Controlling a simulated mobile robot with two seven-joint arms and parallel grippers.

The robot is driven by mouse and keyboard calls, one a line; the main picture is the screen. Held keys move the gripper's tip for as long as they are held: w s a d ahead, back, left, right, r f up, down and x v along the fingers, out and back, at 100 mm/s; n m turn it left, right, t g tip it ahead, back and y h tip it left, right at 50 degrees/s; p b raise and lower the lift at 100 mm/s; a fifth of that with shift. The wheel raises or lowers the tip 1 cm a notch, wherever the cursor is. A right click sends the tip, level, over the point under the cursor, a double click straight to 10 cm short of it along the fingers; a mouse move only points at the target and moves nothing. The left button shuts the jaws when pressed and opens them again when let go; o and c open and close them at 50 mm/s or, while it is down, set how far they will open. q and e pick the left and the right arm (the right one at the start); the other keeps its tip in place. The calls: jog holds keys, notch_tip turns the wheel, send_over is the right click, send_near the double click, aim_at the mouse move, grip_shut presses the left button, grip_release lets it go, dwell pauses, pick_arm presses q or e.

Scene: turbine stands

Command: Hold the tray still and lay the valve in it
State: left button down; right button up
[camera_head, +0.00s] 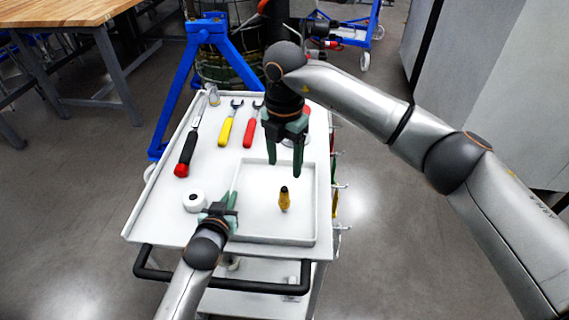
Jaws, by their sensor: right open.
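The tray (305,240) is a shallow white square one on the front right of the cart top. The valve (284,201), a small yellow piece with a dark end, is inside the tray near its middle; I cannot tell whether it stands or lies. My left gripper (229,199) is at the tray's left wall, its fingers seeming closed on the rim. My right gripper (285,170) points down with its fingers spread and empty. In the picture its tips are just above the valve, apart from it.
The white cart top (155,215) also holds a white tape roll (195,201), a red-and-black tool (186,155), a yellow wrench (226,130) and a red wrench (250,128). A blue stand (180,85) rises behind. A wooden table (60,14) is at upper left.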

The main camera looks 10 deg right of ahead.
pick_arm(q)
jog(key=c, duration=1)
grip_release()
jog(key=shift+o, duration=0.2)
